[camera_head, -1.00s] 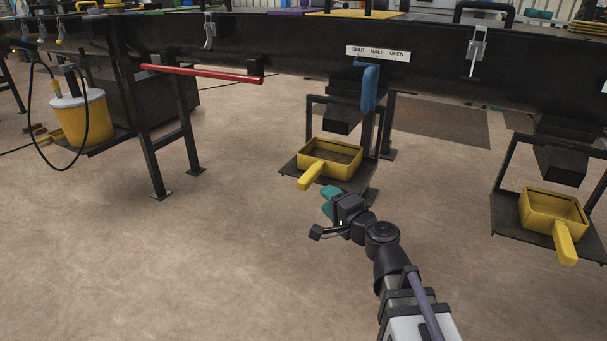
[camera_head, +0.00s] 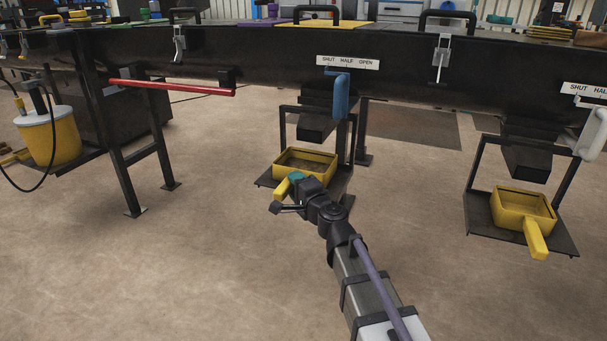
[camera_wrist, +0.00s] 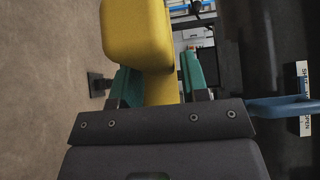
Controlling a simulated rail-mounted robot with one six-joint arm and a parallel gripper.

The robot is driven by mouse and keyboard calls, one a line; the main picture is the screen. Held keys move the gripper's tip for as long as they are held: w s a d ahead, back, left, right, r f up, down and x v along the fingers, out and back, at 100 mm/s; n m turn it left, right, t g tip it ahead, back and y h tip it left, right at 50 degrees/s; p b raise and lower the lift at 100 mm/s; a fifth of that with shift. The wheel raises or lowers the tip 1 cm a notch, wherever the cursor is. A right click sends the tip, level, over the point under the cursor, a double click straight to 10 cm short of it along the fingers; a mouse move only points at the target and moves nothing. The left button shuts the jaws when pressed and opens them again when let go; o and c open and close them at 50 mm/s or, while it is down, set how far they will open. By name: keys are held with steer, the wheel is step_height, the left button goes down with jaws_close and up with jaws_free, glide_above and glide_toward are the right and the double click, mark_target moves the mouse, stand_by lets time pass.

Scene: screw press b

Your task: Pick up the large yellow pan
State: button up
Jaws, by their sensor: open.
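A yellow pan (camera_head: 318,171) with a stubby handle (camera_head: 282,188) sits on a dark plate under the middle chute. My gripper (camera_head: 295,177) is at the near side of this pan, over its handle. In the wrist view the pan (camera_wrist: 136,35) fills the top, and its handle lies between the open green fingers of my gripper (camera_wrist: 160,88). Contact with the fingers cannot be told. My wrist hides part of the handle in the head view. A second yellow pan (camera_head: 508,213), with its handle toward me, sits on another plate to the right.
A blue lever (camera_head: 341,95) hangs below the SHUT HALF OPEN label (camera_head: 347,62), above and right of the middle pan. A red bar (camera_head: 172,87) sticks out at the left. A yellow bucket (camera_head: 55,140) stands far left. The near floor is clear.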

steer(key=shift+x, duration=0.8)
steer(key=shift+c, duration=0.4)
jaws_close()
steer(key=shift+r, duration=0.1)
